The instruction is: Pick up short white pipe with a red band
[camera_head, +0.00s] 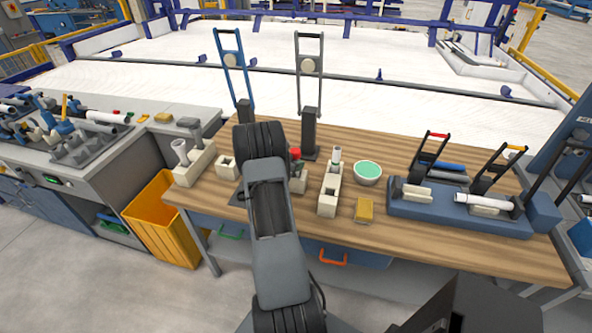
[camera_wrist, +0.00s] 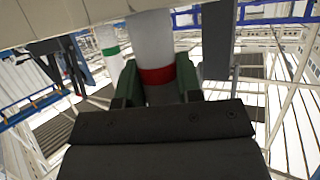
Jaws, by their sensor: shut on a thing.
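In the wrist view, my gripper (camera_wrist: 158,82) is shut on a white pipe with a red band (camera_wrist: 156,75). Its green-padded fingers sit on either side of the pipe at about the band. The pipe runs up the picture toward a pale surface at the top; I cannot tell whether it still sits in a holder. A second white pipe with a green band (camera_wrist: 112,50) stands to its left, apart from my fingers. In the head view, my own arm hides the gripper and most of the held pipe.
On the wooden table (camera_head: 400,235) stand a pale block with a pipe end (camera_head: 337,155), a green-filled bowl (camera_head: 368,172), a yellow sponge-like block (camera_head: 364,209) and a blue fixture (camera_head: 460,212) with white pipes. Two tall lever stands rise behind. A yellow bin (camera_head: 165,225) stands left.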

